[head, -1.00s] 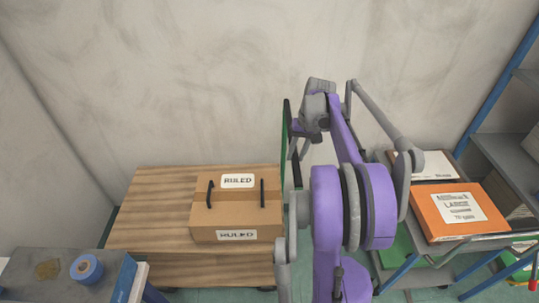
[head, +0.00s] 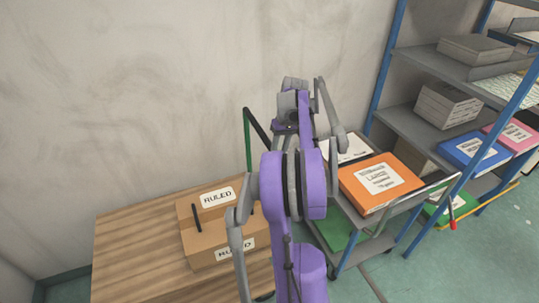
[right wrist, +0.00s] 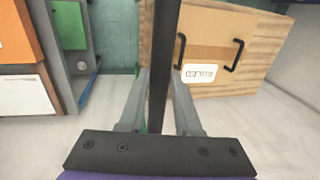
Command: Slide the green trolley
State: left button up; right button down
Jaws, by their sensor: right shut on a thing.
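The green trolley has a wooden deck (head: 125,240) at lower left in the head view. Its upright green handle frame (head: 247,140) with a black bar rises at the deck's right end, partly hidden by my right arm. A cardboard box labelled RULED (head: 195,240) rests on the deck. My right gripper (right wrist: 158,90) is shut on the black handle bar (right wrist: 165,45), which runs between its fingers in the right wrist view. In the head view my arm hides the grip. My left gripper is not in view.
A wall runs along the back. Some floor (head: 65,285) is clear at left.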

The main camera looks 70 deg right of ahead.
jog(key=shift+s+d, duration=0.1)
jog(key=shift+d, duration=0.05)
jog(key=c, duration=0.6)
grip_release()
jog(key=shift+r, duration=0.1)
jog(key=r, duration=0.3)
jog(key=s+d+r, duration=0.1)
jog(key=r, duration=0.6)
jog(key=shift+s+d+r, duration=0.15)
jog(key=shift+s+r, duration=0.1)
jog(key=shift+s, duration=0.05)
